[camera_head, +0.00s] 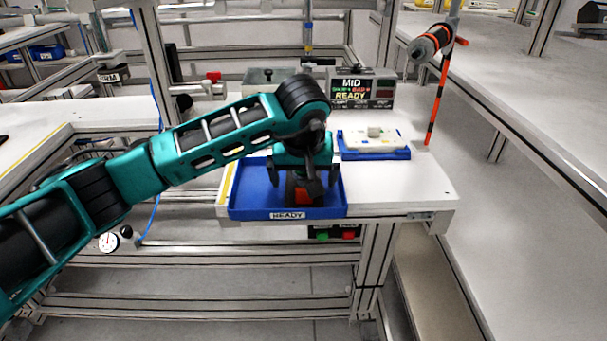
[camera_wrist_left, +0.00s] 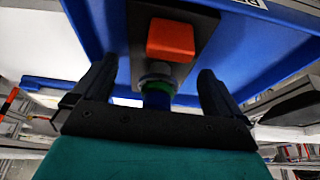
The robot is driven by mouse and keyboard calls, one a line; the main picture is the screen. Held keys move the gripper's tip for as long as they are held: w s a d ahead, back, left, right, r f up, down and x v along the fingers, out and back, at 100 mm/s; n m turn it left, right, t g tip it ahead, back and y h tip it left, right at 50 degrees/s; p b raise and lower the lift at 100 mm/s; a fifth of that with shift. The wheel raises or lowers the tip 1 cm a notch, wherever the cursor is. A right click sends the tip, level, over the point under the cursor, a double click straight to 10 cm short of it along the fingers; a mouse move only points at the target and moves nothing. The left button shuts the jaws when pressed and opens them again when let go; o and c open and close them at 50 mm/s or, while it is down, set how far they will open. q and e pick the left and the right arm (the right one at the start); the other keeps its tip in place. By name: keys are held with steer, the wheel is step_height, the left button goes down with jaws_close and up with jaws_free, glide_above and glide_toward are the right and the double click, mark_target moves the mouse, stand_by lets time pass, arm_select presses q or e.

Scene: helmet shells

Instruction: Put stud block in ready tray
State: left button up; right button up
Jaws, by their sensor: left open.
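The blue ready tray (camera_head: 245,205), labelled "READY", sits at the front edge of the white table. The stud block, a dark block with an orange-red pad (camera_head: 306,198), is inside the tray toward its right side, partly hidden by my gripper. In the left wrist view the stud block (camera_wrist_left: 170,40) shows its orange pad and a grey, green and blue stud against the blue tray floor (camera_wrist_left: 250,50). My left gripper (camera_head: 304,182) is open over the tray, with its fingers apart on either side of the stud block; I cannot tell whether they touch it. My right gripper is not in view.
A blue fixture (camera_head: 375,153) with a white part on it stands right of the tray. A display box (camera_head: 360,88) and a grey-green case (camera_head: 270,77) stand behind. An orange-and-black striped pole (camera_head: 437,100) rises at the right. The table's right front corner is clear.

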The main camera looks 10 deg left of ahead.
arm_select(q)
steer(key=shift+r, duration=0.1)
steer(key=shift+s+r, duration=0.1)
steer(key=shift+r, duration=0.25)
steer(key=p+v, duration=0.1)
steer(key=v, duration=1)
steer(key=shift+p, duration=0.35)
steer(key=shift+s+d+r, duration=0.1)
